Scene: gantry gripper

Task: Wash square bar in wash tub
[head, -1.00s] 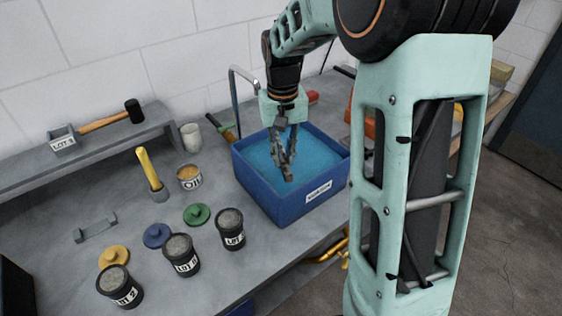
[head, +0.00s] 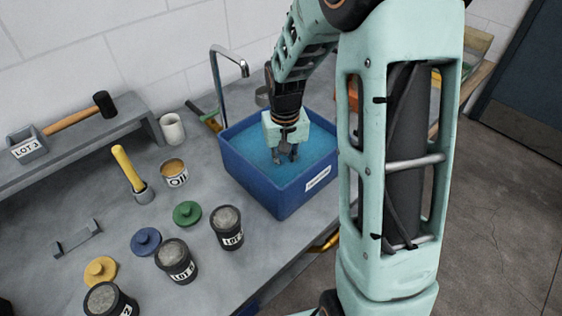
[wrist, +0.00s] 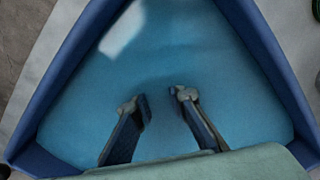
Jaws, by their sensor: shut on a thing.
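The blue wash tub (head: 262,187) stands on the bench, filled with blue water, with a white label on its front wall. My gripper (head: 285,159) points down inside the tub, its fingertips in the water. In the wrist view my gripper (wrist: 160,98) shows two fingers a little apart, with a faint dark patch between and beyond the tips. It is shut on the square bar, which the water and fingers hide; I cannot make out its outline.
A tap (head: 217,75) arches behind the tub. Left of it are an OIL can (head: 174,174), a yellow-handled tool (head: 128,168), several black LOT pots (head: 228,229) and coloured lids (head: 187,213). A hammer (head: 75,118) lies on the shelf. The tub walls surround my gripper closely.

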